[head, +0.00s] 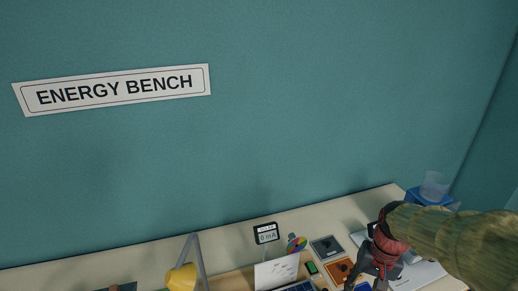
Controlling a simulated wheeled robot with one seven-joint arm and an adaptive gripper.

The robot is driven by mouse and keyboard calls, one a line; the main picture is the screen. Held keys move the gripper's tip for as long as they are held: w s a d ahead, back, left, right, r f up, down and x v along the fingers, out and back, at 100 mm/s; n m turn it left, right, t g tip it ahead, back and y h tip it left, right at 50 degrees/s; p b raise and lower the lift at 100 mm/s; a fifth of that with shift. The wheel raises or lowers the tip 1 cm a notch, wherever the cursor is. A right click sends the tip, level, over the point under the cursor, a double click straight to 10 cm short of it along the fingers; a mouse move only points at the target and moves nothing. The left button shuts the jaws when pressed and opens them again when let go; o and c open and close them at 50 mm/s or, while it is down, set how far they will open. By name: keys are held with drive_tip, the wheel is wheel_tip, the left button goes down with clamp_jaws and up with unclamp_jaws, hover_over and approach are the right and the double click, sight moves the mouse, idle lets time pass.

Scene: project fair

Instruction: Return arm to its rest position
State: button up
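My arm, in a mottled tan-green sleeve, reaches in from the right edge. My gripper (367,281), with a red body and dark fingers, points down over the right part of the bench (352,213). Its fingers look spread apart. I see nothing clearly held between them, though the lower tips are close to the picture's bottom edge. The gripper hides part of the bench top behind it.
Near the gripper are an orange-framed tile (339,270), a grey tile (326,247), a meter reading 0 mA (266,233) and a colored disc (296,243). A blue box (426,198) with a clear cup (434,185) sits back right.

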drive_tip(key=s+a+r+n+t+h+b, duration=0.1)
drive_tip(key=s+a+r+n+t+b, duration=0.3)
drive_tip(key=s+a+r, duration=0.3)
drive_tip(key=s+t+b, duration=0.1)
drive_tip(key=s, duration=0.2)
drive_tip(key=shift+s+a+r+t, duration=0.2)
drive_tip(key=shift+r+t, duration=0.2)
drive_tip(key=shift+a, duration=0.1)
drive_tip(key=shift+c, duration=0.8)
